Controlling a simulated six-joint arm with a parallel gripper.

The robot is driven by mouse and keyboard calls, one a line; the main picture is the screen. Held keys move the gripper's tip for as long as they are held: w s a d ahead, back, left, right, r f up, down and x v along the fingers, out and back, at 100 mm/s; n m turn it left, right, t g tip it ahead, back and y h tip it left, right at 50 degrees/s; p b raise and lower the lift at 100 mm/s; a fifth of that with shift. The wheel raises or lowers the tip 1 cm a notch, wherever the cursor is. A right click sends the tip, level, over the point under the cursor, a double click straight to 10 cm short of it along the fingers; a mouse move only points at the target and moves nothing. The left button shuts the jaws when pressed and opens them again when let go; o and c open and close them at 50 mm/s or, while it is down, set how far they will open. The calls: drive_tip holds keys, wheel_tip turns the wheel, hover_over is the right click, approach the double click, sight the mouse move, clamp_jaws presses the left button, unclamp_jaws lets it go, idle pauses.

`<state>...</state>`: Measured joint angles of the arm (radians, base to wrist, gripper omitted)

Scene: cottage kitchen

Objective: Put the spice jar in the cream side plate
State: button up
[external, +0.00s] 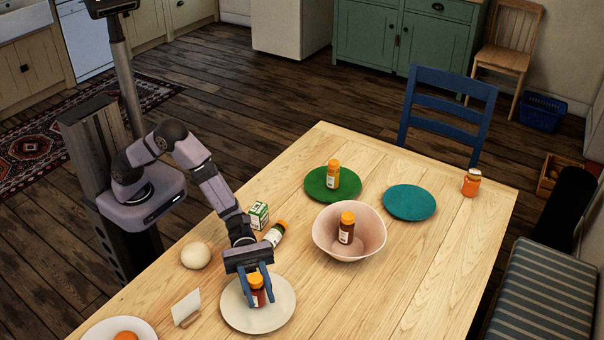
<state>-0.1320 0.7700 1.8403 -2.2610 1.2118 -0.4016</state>
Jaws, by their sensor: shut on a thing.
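My gripper (259,287) points down over the cream side plate (284,314) near the front of the table. Its blue fingers are shut on a spice jar (258,297) with an orange lid and dark red contents. The jar is upright within the plate's outline. I cannot tell whether its base touches the plate. Other similar jars are in view: one stands on the green plate (318,193), one is in the pink bowl (323,238), and one (274,233) lies tilted or on its side behind my gripper.
A small green-and-white box (259,215), a pale round object (195,255) and a white card (186,307) are near my arm. A white dish (97,329) holds an orange item. A teal plate (409,202) and an orange jar (471,183) stand farther right. The table's right front is clear.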

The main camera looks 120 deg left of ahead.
drive_tip(key=shift+f, duration=0.2)
drive_tip(key=shift+f, duration=0.15)
drive_tip(key=o, duration=1.1)
drive_tip(key=shift+a, duration=0.1)
drive_tip(key=b+v, duration=0.1)
drive_tip(key=v, duration=1.1)
drive_tip(key=shift+s+d+r, duration=0.1)
drive_tip(key=shift+d+r, duration=0.15)
